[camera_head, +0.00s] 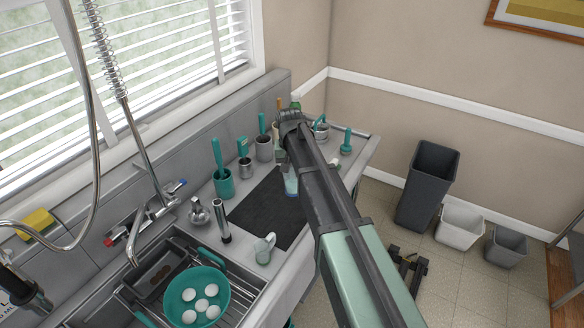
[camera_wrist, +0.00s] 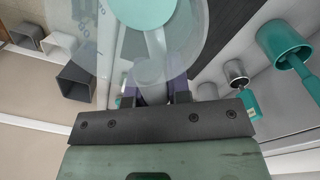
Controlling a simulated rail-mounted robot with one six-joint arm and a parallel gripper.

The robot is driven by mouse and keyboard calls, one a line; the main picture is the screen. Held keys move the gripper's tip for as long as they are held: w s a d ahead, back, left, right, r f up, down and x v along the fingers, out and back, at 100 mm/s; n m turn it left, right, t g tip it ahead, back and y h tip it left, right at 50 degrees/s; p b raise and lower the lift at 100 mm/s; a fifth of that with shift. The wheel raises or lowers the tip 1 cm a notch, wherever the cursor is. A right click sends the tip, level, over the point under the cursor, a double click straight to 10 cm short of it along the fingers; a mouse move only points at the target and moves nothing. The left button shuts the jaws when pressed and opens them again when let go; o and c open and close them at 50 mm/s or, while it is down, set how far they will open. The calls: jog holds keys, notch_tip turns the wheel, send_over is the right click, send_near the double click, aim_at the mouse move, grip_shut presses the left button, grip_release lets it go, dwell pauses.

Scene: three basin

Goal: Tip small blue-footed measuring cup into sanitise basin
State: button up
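A small clear measuring cup with a bluish lower part (camera_head: 291,186) shows just left of my arm, over the right end of the dark mat. In the wrist view a clear cup with blue markings (camera_wrist: 88,22) fills the top middle, with a teal round shape seen in or through it. My gripper (camera_wrist: 155,90) has its two fingers on either side of the cup's pale handle and appears closed on it. A steel sink basin (camera_head: 240,293) is at lower left; no sanitise label is readable.
A teal colander (camera_head: 226,296) with several white egg-like things sits over the sink. Another clear cup (camera_head: 264,249) stands on the counter near the mat (camera_head: 262,208). Teal and steel holders (camera_head: 223,184) line the back. Grey bins (camera_head: 428,185) stand on the floor at right.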

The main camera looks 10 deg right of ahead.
grip_shut()
jog(key=shift+f, duration=0.1)
notch_tip(320, 180, down, 8)
jog(key=b, duration=0.7)
jog(key=shift+r+b, duration=0.2)
jog(key=shift+b, duration=0.15)
